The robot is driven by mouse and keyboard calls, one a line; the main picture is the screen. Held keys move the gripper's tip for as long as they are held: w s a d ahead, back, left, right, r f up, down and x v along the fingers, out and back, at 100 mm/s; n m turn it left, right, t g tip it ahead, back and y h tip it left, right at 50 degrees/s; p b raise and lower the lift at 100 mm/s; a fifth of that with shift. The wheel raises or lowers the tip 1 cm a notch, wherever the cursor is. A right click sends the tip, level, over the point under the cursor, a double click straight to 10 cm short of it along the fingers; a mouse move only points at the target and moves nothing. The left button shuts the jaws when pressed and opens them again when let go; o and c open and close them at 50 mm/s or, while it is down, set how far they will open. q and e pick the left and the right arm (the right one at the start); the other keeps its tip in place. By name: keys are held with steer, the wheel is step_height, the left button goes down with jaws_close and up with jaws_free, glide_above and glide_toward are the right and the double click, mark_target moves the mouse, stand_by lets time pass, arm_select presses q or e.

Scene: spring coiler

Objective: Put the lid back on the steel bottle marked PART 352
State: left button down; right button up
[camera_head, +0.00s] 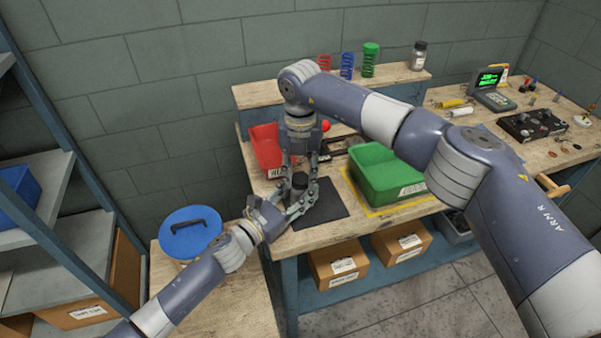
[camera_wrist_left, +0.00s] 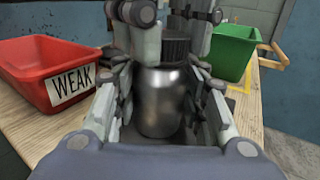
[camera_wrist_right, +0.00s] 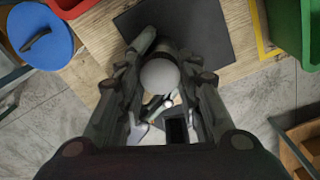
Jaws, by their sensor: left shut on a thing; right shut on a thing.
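A steel bottle (camera_wrist_left: 160,103) stands upright over the black mat (camera_head: 328,208). My left gripper (camera_head: 294,201) is shut on its body from the side. A black ribbed lid (camera_wrist_left: 175,49) is at the top of the bottle, in line with its neck. My right gripper (camera_head: 301,180) points down from above and is shut on the lid. I see no clear gap between lid and bottle, but cannot tell whether the lid is fully seated. The right wrist view shows a pale round shape between the fingers. The PART 352 marking is not readable.
A red bin marked WEAK (camera_wrist_left: 31,73) stands left of the mat, a green bin (camera_head: 385,173) right of it. Springs and a small jar (camera_head: 418,55) stand on the back shelf. A blue-lidded bucket (camera_head: 190,232) is at the lower left. My right arm crosses above the bench.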

steer(key=m, duration=0.5)
steer(key=shift+m, duration=0.3)
steer(key=o, duration=1.2)
steer(key=shift+o, duration=0.2)
steer(key=shift+r, duration=0.1)
arm_select(q)
steer(key=c, duration=0.9)
jaws_free()
arm_select(e)
step_height(320, 180, up, 12)
arm_select(q)
steer(key=v, duration=1.2)
arm_select(e)
steer(key=shift+a, duration=0.1)
